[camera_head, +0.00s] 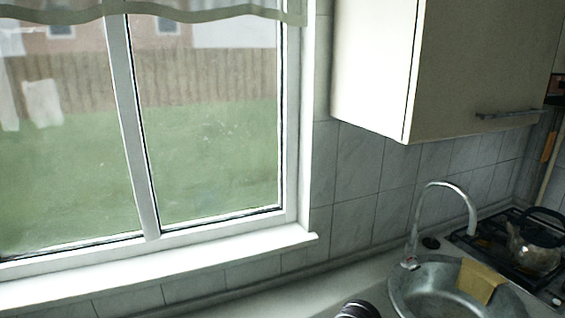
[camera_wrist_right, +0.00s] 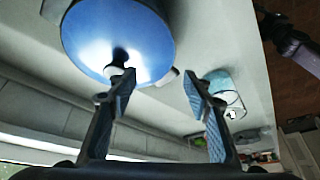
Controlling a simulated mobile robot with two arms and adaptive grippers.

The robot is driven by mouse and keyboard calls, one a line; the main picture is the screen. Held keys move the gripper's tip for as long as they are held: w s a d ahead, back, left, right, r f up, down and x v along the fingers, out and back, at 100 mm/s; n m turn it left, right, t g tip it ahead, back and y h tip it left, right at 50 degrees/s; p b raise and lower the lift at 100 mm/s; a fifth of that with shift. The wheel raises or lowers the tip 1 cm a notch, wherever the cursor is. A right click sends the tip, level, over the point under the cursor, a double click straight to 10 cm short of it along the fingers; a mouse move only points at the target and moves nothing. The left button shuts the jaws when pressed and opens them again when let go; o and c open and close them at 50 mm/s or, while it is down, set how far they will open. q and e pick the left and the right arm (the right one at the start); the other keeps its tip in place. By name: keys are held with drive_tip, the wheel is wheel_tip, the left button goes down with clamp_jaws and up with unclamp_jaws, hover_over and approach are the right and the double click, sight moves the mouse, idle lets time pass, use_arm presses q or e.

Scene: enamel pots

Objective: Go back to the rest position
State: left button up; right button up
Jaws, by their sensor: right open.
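My right gripper (camera_wrist_right: 158,76) is open in the right wrist view, its two dark fingers wide apart with nothing between the tips. A round blue enamel pot with its lid (camera_wrist_right: 95,28) is at the top of that view, beyond the left finger. The lid's knob (camera_wrist_right: 117,70) shows close beside the left fingertip in the picture; I cannot tell whether they touch. A light blue mug-like piece (camera_wrist_right: 221,82) shows behind the right finger, partly hidden by it. I see no left gripper that I can make out. The head view shows neither pot nor gripper clearly.
In the head view are a window with its sill (camera_head: 160,262), a wall cabinet (camera_head: 440,70), a steel sink (camera_head: 425,285) with a tall tap (camera_head: 415,225), a yellow cloth (camera_head: 480,280), and a kettle (camera_head: 538,240) on the stove. A dark ribbed thing shows at the bottom edge.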

drive_tip(key=s+d+f+m+t+h, duration=0.1)
drive_tip(key=s+d+f+m+h, duration=0.2)
drive_tip(key=s+d, duration=0.35)
drive_tip(key=s+d+f+m, duration=0.4)
drive_tip(key=s+d+m, duration=0.1)
drive_tip(key=d, duration=0.2)
drive_tip(key=s+d+f+m+t+h, duration=0.1)
drive_tip(key=s+d+f+m+h, duration=0.2)
drive_tip(key=s+d, duration=0.35)
wheel_tip(320, 180, down, 32)
drive_tip(key=s+g+y+b, duration=0.1)
drive_tip(key=s+b, duration=0.1)
drive_tip(key=b, duration=0.4)
drive_tip(key=s+d+f+b, duration=0.1)
drive_tip(key=s+f+b, duration=0.1)
drive_tip(key=s+f, duration=0.6)
drive_tip(key=s+d+f+g+b, duration=0.1)
drive_tip(key=s+d+f+b, duration=0.1)
drive_tip(key=s+f, duration=0.7)
wheel_tip(320, 180, down, 4)
drive_tip(key=shift+d+f+b, duration=0.1)
drive_tip(key=shift+d+b, duration=0.05)
drive_tip(key=shift+b, duration=0.6)
drive_tip(key=shift+w, duration=0.1)
